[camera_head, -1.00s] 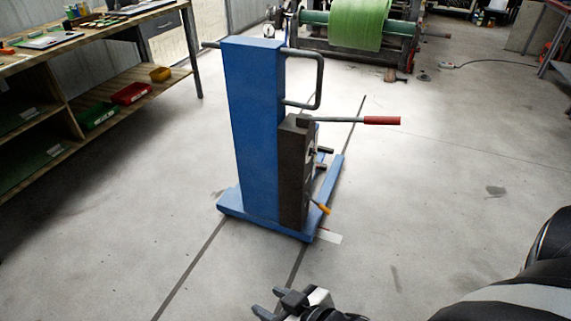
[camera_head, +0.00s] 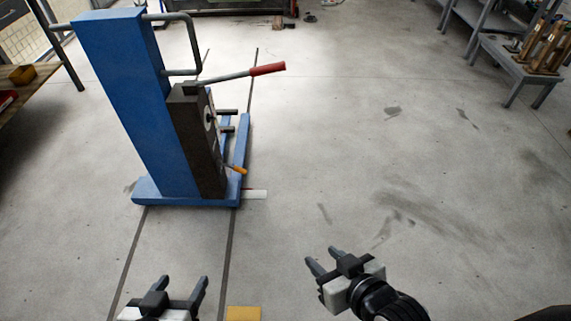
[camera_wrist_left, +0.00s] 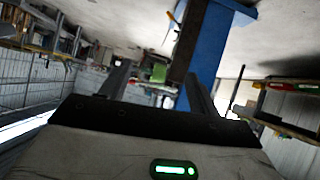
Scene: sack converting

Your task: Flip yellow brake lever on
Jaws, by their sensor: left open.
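The yellow brake lever (camera_head: 237,170) is a short handle low on the dark panel (camera_head: 198,140) of the blue lifting stand (camera_head: 130,95). It points out to the right, close above the stand's base. It also shows small at the top of the left wrist view (camera_wrist_left: 171,15), where the scene is strongly tilted. My left gripper (camera_head: 184,279) is open and empty at the bottom of the head view, well short of the lever. My right gripper (camera_head: 321,257) is also open and empty, further right, apart from the stand.
A red-handled bar (camera_head: 266,69) sticks out right from the stand's upper part, above the lever. Blue base legs (camera_head: 245,135) run along the floor. A yellow patch (camera_head: 243,313) lies at the bottom edge. A grey bench (camera_head: 520,62) stands at back right. Floor right of the stand is clear.

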